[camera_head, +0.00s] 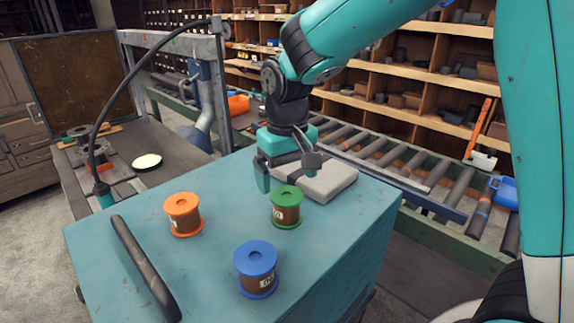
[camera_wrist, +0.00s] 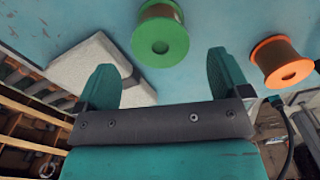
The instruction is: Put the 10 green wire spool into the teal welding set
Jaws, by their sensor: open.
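The green wire spool (camera_head: 286,208) stands upright on a teal metal top, brown wire between its green flanges, with a partly readable label. In the wrist view the green spool (camera_wrist: 160,37) is beyond the fingertips, near the gap between them. My gripper (camera_head: 287,172) is open and empty, just behind and above the green spool, apart from it. In the wrist view its two teal fingers (camera_wrist: 163,72) stand wide apart. The teal cabinet (camera_head: 215,262) under the spools, with a black handle (camera_head: 145,268) on top, may be the welding set; I cannot tell.
An orange spool (camera_head: 183,215) stands to the left of the green one and a blue spool (camera_head: 256,269) in front. A pale grey block (camera_head: 322,181) lies behind. A black hose (camera_head: 133,82) arches at the left. A roller conveyor (camera_head: 400,160) and shelves run behind.

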